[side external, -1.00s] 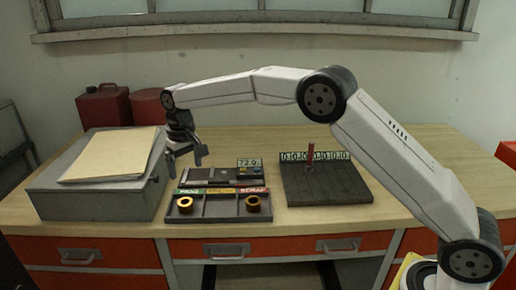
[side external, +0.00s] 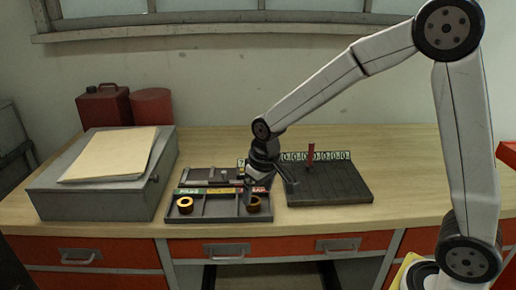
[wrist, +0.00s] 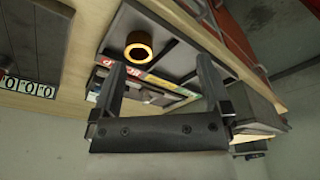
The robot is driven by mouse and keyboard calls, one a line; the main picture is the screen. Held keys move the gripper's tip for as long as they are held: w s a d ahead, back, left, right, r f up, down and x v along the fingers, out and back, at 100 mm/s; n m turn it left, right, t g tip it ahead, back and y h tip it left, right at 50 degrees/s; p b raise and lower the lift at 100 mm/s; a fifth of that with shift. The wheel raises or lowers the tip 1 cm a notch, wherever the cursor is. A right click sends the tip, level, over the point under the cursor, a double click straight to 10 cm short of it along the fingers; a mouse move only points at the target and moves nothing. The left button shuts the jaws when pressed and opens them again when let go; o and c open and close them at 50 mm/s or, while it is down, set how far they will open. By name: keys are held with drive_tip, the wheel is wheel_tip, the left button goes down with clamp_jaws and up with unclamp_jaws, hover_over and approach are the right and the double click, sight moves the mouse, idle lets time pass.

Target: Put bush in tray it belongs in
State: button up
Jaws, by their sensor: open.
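A dark sorting tray (side external: 222,216) has a green label at left, a yellow one in the middle and a red one at right. One brass ring-shaped bush (side external: 185,205) sits in the left, green-labelled compartment. A second bush (side external: 253,205) sits in the right, red-labelled compartment; it also shows in the wrist view (wrist: 138,47). My gripper (side external: 268,188) is open and empty, above the tray's right end near the second bush. In the wrist view, this bush appears beyond my fingertips (wrist: 161,70), nearer the left finger.
A dark slotted board (side external: 330,184) with a red peg (side external: 311,155) and a row of zeros stands right of the tray. A measuring device behind the tray is partly hidden by my gripper. A grey box (side external: 100,190) with a folder stands at left.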

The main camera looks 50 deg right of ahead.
drive_tip(key=s+d+f, duration=0.1)
drive_tip(key=s, duration=0.5)
drive_tip(key=s+d+f, duration=0.1)
drive_tip(key=s+f, duration=0.1)
drive_tip(key=s, duration=0.5)
drive_tip(key=shift+s+d+f+t, duration=0.25)
drive_tip(key=shift+d+f+t, duration=0.05)
drive_tip(key=shift+t, duration=0.1)
idle(0.3)
